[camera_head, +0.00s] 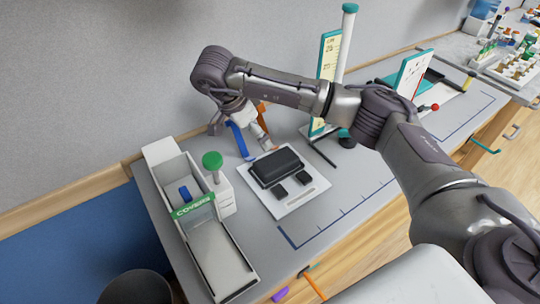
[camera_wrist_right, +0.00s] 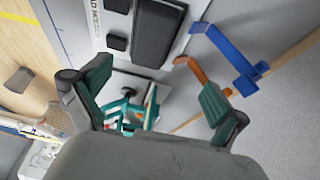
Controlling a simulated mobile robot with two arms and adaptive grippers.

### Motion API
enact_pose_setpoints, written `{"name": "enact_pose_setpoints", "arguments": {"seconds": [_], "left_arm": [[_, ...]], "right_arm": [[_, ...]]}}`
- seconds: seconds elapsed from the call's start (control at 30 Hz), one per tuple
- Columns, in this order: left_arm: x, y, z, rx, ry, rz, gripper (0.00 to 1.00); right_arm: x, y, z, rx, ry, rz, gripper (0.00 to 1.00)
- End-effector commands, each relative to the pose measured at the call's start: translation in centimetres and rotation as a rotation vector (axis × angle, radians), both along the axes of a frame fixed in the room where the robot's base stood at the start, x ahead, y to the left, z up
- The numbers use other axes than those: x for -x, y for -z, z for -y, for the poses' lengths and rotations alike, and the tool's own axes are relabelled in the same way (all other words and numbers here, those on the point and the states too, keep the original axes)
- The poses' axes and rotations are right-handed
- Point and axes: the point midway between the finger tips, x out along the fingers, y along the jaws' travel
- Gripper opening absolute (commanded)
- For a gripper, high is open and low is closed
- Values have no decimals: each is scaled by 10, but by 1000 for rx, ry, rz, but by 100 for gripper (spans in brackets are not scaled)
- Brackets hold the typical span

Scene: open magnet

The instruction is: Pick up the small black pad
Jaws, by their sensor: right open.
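Two small black pads lie on a white plate (camera_head: 308,197) in front of a larger black block (camera_head: 276,167). One small pad (camera_head: 280,193) is toward the left and the other small pad (camera_head: 303,178) is to its right. In the right wrist view the small pads show at the top (camera_wrist_right: 117,43) and at the upper edge (camera_wrist_right: 117,5), beside the large block (camera_wrist_right: 157,34). My right gripper (camera_wrist_right: 155,75) is open and empty, above and behind the plate, apart from the pads. My left gripper is not in view.
A white box labelled COVERS (camera_head: 226,258) stands left of the plate, with a green-topped post (camera_head: 212,160) beside it. A blue bracket (camera_wrist_right: 226,50) and an orange bracket (camera_wrist_right: 190,70) are near my right gripper. Upright panels (camera_head: 327,80) stand behind. The bench front is mostly clear.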

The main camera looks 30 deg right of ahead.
Motion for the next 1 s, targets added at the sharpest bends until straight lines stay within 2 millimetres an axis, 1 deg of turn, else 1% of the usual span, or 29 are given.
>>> {"name": "enact_pose_setpoints", "arguments": {"seconds": [0.03,0.1,0.17,0.3,0.4,0.57,0.67,0.77,0.83,1.0], "left_arm": [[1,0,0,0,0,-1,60],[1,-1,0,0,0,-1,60],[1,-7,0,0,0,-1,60],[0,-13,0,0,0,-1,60],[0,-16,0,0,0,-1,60],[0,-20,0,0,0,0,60],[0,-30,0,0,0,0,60],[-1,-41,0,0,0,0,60],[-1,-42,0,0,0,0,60],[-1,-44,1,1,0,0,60]], "right_arm": [[1,10,4,0,2,-8,98],[1,23,9,0,4,-9,98],[0,31,14,0,4,-8,98],[-1,55,24,0,3,-5,98],[-2,66,28,0,2,-5,98],[-1,74,32,0,2,-4,98],[2,83,39,1,4,-7,98],[5,96,47,0,3,-7,98],[4,108,50,0,3,-5,98],[3,119,54,-2,1,-3,98]]}}
